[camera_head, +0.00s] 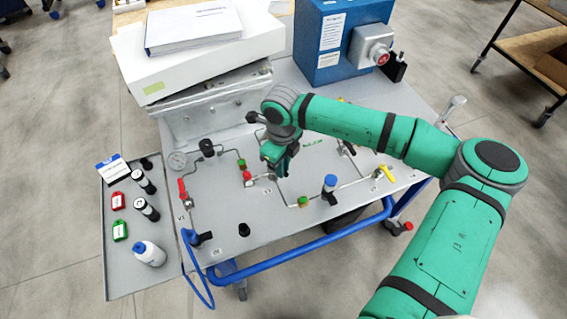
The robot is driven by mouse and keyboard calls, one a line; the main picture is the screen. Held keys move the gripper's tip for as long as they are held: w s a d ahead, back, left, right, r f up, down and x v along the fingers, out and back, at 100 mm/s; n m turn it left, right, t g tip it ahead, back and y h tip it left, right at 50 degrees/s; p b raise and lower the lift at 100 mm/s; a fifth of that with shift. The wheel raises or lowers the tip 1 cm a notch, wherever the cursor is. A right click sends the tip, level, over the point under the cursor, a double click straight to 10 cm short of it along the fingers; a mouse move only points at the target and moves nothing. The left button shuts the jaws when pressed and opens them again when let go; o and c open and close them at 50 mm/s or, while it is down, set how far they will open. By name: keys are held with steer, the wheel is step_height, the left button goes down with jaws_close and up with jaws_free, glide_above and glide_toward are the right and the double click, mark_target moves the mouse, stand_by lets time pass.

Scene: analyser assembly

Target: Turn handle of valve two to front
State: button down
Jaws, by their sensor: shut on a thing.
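My gripper (275,174) points down over the middle of the grey analyser panel (225,226). It is shut on a valve handle, which its fingers and body mostly hide. A small valve fitting with a red top (247,179) shows just left of the fingers. A valve with a red handle (183,189) stands at the left of the panel. A valve with a yellow handle (386,172) stands at the right.
A blue-capped fitting (330,183) and thin pipes stand near the gripper. A blue box (336,40) and a white case (190,55) stand behind. A side tray (126,270) holds bottles and tags.

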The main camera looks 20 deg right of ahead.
steer(key=m, duration=0.2)
steer(key=a+m, duration=0.1)
steer(key=shift+s+a+m, duration=0.1)
steer(key=shift+s+m, duration=0.15)
steer(key=shift+m, duration=0.05)
steer(key=shift+s+a+m, duration=0.1)
steer(key=shift+a+m, duration=0.15)
steer(key=shift+m, duration=0.5)
steer(key=shift+a+m, duration=0.25)
steer(key=shift+m, duration=0.5)
steer(key=c, duration=1.8)
jaws_free()
steer(key=shift+o, duration=0.2)
steer(key=shift+r, duration=0.15)
step_height(320, 180, up, 11)
steer(key=shift+f, duration=0.2)
